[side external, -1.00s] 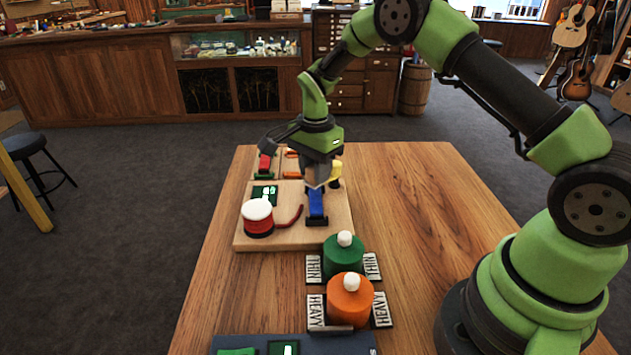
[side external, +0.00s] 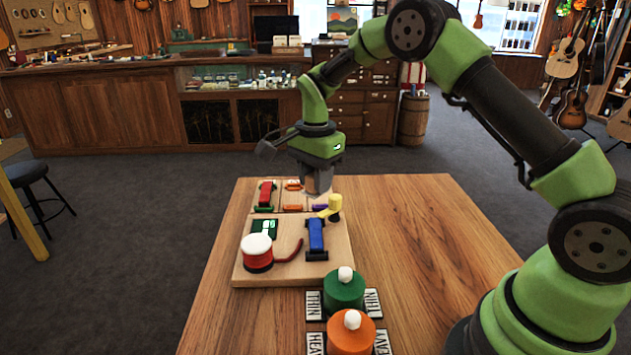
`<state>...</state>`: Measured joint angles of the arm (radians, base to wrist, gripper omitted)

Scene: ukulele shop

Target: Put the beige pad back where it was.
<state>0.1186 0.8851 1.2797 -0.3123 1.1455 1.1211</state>
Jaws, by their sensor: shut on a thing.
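My gripper (side external: 318,183) points down above the back part of a light wooden board (side external: 285,272) on the table. It is shut on a small, dull beige piece, which I take to be the beige pad. Its outline blends with the fingers, so its edges are unclear. The gripper is beyond the yellow piece (side external: 335,203) and the blue clamp-like piece (side external: 316,236). Its fingertips hide part of the board's back right. From this angle I cannot tell its exact height above the board.
The board also bears a red clamp-like piece (side external: 266,195), orange pieces (side external: 293,185), a green panel (side external: 263,228) and a white-topped red spool (side external: 257,256). Green (side external: 344,291) and orange (side external: 351,335) knobbed cylinders stand in front. The table's right side (side external: 430,250) is clear.

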